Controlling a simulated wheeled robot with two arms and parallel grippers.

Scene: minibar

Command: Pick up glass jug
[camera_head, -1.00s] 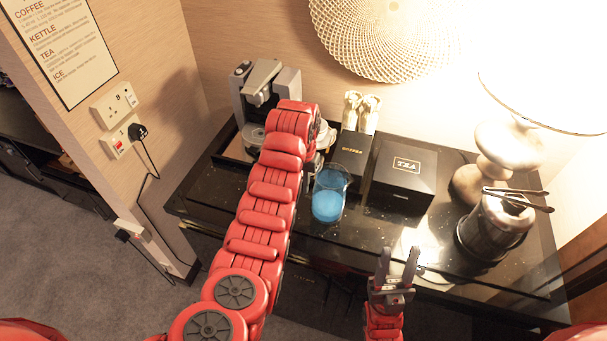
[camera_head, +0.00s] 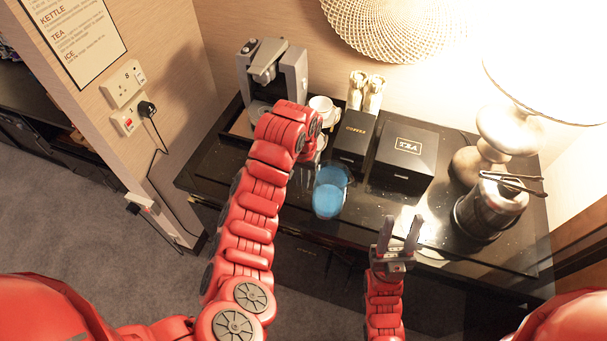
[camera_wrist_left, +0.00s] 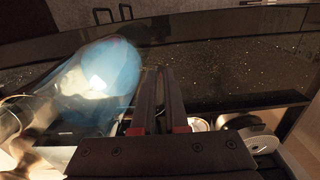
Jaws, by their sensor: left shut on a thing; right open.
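The glass jug (camera_head: 330,191), clear with blue in its lower part, is near the front of the black counter, in front of the coffee box. In the left wrist view the jug (camera_wrist_left: 97,75) fills the left side, close beside the fingers. My left gripper (camera_wrist_left: 158,88) is shut on the jug, its fingers close together; the exact grip spot, likely the handle, is unclear. I cannot tell whether the jug touches the counter. My right gripper (camera_head: 399,236) is open and empty at the counter's front edge.
A coffee machine (camera_head: 272,72) and white cup (camera_head: 321,106) stand behind my left arm. The coffee box (camera_head: 354,137) and tea box (camera_head: 406,160) are behind the jug. A dark ice bucket (camera_head: 487,208) with tongs and a lamp (camera_head: 505,133) stand at right.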

